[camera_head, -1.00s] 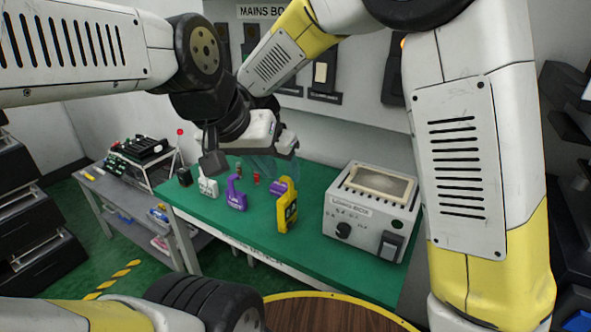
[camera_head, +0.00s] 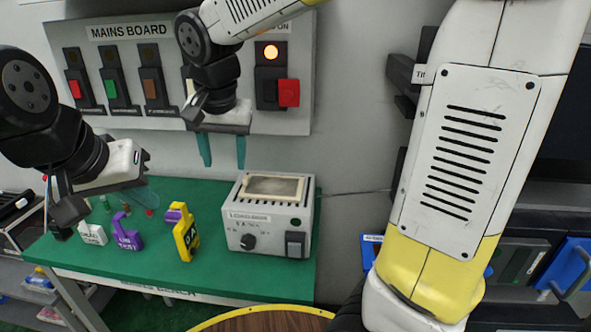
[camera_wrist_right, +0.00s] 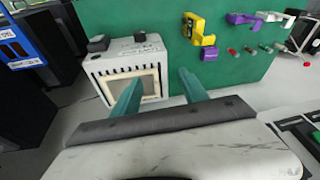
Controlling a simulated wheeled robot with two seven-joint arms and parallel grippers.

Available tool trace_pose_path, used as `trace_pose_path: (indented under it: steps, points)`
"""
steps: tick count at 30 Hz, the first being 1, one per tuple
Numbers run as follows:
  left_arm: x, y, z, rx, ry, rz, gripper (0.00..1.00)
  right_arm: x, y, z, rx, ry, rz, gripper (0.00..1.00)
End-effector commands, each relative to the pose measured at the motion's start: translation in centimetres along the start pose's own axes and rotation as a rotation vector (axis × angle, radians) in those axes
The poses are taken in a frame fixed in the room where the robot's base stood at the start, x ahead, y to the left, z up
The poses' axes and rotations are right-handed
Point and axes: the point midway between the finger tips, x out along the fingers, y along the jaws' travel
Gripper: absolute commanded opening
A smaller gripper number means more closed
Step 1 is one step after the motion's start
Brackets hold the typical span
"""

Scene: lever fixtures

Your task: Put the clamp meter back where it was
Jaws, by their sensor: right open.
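A yellow handheld device (camera_head: 186,240) with a dark face and a purple part at its upper left stands on the green bench top; it looks like the clamp meter. It also shows in the right wrist view (camera_wrist_right: 193,28). My right gripper (camera_head: 222,150) is open and empty, its two teal fingers apart, in front of the mains board above the load bank. My left gripper (camera_head: 138,195) is low over the bench's left part, near a purple holder (camera_head: 127,236). Its fingers show only partly, so I cannot tell their opening.
The load bank box (camera_head: 268,225) stands right of the yellow device. A white holder (camera_head: 92,233) stands at the left. Bare green top (camera_head: 215,270) lies in front.

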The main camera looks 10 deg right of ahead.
Motion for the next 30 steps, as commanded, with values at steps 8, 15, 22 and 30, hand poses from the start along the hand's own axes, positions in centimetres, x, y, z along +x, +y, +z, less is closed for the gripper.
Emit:
trace_pose_path:
  steps: [8, 15, 22, 30]
  points:
    - [0.0, 0.0, 0.0, 0.0, 0.0, 0.0, 0.0, -3.6, 13.1, 3.8, -0.129, 0.099, -0.158, 0.52]
    - [0.0, 0.0, 0.0, 0.0, 0.0, 0.0, 0.0, -4.1, 17.1, 7.2, -0.221, 0.215, -0.177, 0.52]
    - [0.0, 0.0, 0.0, 0.0, 0.0, 0.0, 0.0, -4.1, 17.6, 7.8, -0.245, 0.235, -0.175, 0.52]
    - [0.0, 0.0, 0.0, 0.0, 0.0, 0.0, 0.0, -4.1, 17.6, 7.7, -0.244, 0.234, -0.175, 0.52]
